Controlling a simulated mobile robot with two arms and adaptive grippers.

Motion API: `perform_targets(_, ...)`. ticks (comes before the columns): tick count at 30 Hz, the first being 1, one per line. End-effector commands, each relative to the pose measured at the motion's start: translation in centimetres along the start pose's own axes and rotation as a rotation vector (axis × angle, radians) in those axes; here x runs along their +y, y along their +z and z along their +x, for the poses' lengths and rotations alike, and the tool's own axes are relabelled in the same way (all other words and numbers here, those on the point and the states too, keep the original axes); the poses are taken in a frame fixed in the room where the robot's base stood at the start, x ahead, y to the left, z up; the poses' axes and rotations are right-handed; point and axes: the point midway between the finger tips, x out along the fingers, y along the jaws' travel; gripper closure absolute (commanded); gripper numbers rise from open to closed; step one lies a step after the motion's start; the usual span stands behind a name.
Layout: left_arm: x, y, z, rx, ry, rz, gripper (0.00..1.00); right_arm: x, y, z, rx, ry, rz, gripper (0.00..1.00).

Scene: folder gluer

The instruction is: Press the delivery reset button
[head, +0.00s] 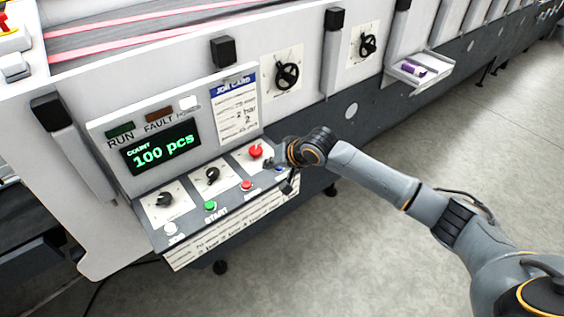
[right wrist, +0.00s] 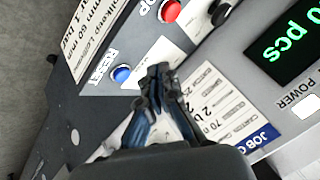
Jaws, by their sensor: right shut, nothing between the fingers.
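The control panel (head: 205,187) slopes out from the machine front. A blue button (right wrist: 122,74) sits by a white label that appears to read RESET, seen at a slant in the right wrist view. In the head view only a small bit of blue (head: 279,168) shows beside my right gripper (head: 270,163), which partly hides it. In the right wrist view the fingertips of my right gripper (right wrist: 158,74) are together with nothing between them. They appear over the panel beside the blue button; I cannot see contact. My left gripper is out of view.
A red mushroom button (head: 255,152), a smaller red button (head: 246,185), a green button (head: 210,206) and a white button (head: 171,229) share the panel. Black knobs (head: 212,175) stand up from it. The display (head: 161,148) reads 100 pcs. The floor (head: 380,250) at right is clear.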

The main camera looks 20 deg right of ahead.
Motion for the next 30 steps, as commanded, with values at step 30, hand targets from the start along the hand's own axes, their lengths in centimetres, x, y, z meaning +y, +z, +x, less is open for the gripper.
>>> perform_targets(30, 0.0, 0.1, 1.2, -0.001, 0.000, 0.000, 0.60, 2.0, -7.0, -1.8, 0.075, 0.008, 0.147, 1.00)
